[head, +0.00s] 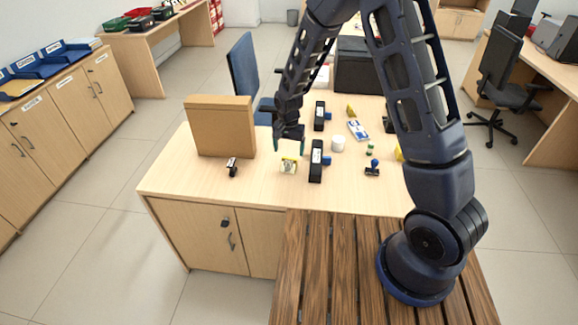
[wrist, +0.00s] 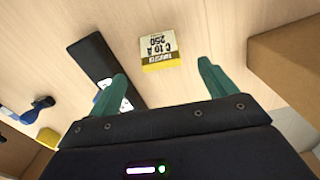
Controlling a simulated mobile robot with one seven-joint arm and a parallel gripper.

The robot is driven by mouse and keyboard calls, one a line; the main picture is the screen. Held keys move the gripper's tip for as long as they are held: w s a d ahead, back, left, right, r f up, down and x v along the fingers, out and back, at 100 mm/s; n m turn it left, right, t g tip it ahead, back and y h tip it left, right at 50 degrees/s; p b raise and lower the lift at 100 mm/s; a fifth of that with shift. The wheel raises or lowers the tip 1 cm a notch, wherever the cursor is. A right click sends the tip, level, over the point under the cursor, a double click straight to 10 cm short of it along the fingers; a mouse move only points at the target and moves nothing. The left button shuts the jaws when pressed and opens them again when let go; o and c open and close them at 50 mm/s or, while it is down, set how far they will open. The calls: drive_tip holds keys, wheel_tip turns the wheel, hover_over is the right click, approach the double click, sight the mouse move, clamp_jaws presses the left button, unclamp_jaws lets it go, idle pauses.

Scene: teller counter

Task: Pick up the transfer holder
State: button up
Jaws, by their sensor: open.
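The transfer holder is a small pale and yellow block (head: 288,166) with printed text. It stands on the light wood counter (head: 190,185), near its front part. The wrist view shows its label, "TRANSFER", "250" and "C to A", upside down on the holder (wrist: 160,55). My gripper (head: 288,146) is above and just behind the holder in the head view. Its two green fingers are wide apart and empty in the wrist view (wrist: 162,76). The holder lies just beyond the fingertips, roughly centred between them, with no contact visible.
A black labelled block (head: 316,162) stands close to the holder's right, with another (head: 319,115) behind it. A brown box (head: 222,128) stands to the left, near a small black item (head: 232,167). A blue-handled stamp (head: 373,168) and white cylinder (head: 338,144) are to the right.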

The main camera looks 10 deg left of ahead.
sight(289, 160)
drive_tip(key=shift+w+f, duration=0.15)
drive_tip(key=shift+f, duration=1.75)
drive_tip(key=shift+w+f, duration=0.1)
drive_tip(key=shift+f, duration=1.8)
drive_tip(key=c, duration=1.1)
